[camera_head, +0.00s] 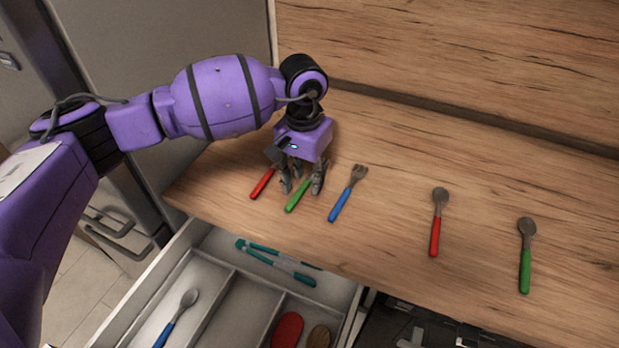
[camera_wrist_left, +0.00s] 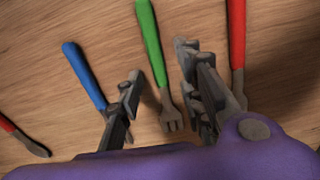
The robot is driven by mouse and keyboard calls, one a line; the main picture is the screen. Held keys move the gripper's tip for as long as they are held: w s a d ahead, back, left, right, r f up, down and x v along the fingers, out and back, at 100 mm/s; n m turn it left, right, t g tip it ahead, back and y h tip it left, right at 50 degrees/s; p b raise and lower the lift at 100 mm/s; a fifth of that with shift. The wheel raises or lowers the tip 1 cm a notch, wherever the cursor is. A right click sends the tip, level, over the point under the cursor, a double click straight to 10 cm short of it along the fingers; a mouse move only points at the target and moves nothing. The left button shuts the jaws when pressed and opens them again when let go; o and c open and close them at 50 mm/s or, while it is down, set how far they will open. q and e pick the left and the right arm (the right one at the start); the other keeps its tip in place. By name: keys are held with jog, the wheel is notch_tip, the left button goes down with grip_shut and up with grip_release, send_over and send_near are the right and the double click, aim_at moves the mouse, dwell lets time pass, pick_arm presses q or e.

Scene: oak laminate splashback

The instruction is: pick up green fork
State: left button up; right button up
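The green fork lies on the wooden counter; its green handle (camera_head: 297,196) shows below my left gripper in the head view, and its head is hidden there. In the left wrist view the green fork (camera_wrist_left: 150,40) shows with its tines between the fingers. My left gripper (camera_head: 301,184) points down over the fork, open, with one finger on each side. In the left wrist view the gripper (camera_wrist_left: 160,75) has nothing held. I cannot tell whether the fingers touch the counter. My right gripper is not in view.
A blue fork (camera_head: 346,195) lies close right of the gripper, a red-handled utensil (camera_head: 263,183) close left. A red spoon (camera_head: 436,222) and green spoon (camera_head: 526,255) lie farther right. Below, an open drawer (camera_head: 213,262) holds a blue spoon (camera_head: 178,317) and other items. The splashback (camera_head: 450,50) stands behind.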

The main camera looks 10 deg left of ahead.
pick_arm(q)
grip_shut()
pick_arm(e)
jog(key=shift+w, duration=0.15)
pick_arm(q)
jog(key=shift+r, duration=0.1)
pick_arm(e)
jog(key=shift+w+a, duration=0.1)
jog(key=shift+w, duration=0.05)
